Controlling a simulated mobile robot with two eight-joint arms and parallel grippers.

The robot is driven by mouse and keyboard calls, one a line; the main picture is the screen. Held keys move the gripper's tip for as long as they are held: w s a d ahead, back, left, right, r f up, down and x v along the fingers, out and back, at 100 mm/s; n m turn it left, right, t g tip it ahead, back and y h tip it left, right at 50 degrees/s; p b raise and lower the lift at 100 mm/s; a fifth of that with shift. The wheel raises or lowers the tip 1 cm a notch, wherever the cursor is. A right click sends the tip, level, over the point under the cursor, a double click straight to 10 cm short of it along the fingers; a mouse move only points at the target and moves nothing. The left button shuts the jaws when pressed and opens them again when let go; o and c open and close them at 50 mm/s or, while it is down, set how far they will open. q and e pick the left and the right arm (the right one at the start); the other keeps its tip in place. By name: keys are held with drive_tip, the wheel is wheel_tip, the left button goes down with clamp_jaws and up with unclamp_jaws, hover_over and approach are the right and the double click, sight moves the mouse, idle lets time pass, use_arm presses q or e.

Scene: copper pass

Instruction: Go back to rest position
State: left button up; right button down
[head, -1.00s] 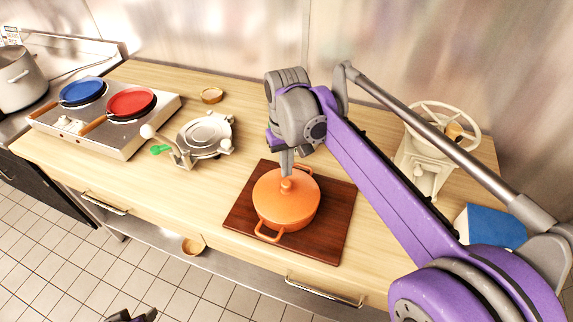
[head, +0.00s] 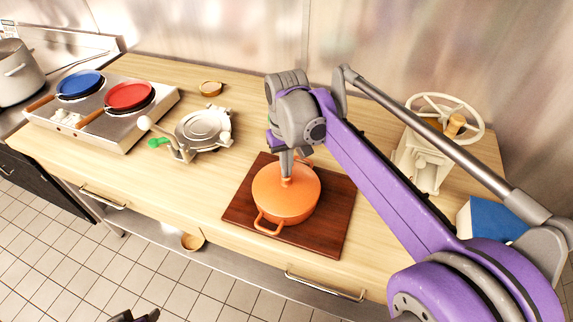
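My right arm reaches in from the right, and its gripper (head: 287,168) points down at the knob of the orange lidded pot (head: 284,200). The fingers overlap the knob in the picture; I cannot tell whether they grip it or only stand over it. The pot has its lid on and stands on the dark wooden board (head: 332,213). Of my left gripper (head: 134,316), only a dark tip shows at the bottom edge, low and clear of the counter; its opening cannot be made out.
A two-burner stove (head: 122,130) with a blue pan (head: 80,84) and a red pan (head: 129,96) stands on the left. A waffle-iron-like device (head: 203,128) is beside it. A cream press with a wheel (head: 425,165) and a blue box (head: 487,222) stand on the right.

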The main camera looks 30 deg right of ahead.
drive_tip(key=shift+f, duration=0.2)
drive_tip(key=shift+r, duration=0.1)
use_arm(q)
drive_tip(key=shift+t, duration=0.3)
drive_tip(key=r+p, duration=0.1)
drive_tip(key=w+r+p, duration=0.1)
drive_tip(key=r, duration=0.1)
drive_tip(key=w+r+p, duration=0.1)
drive_tip(key=r, duration=0.1)
drive_tip(key=shift+w, duration=0.25)
use_arm(e)
wheel_tip(320, 180, up, 7)
drive_tip(key=shift+s, duration=0.1)
idle(0.5)
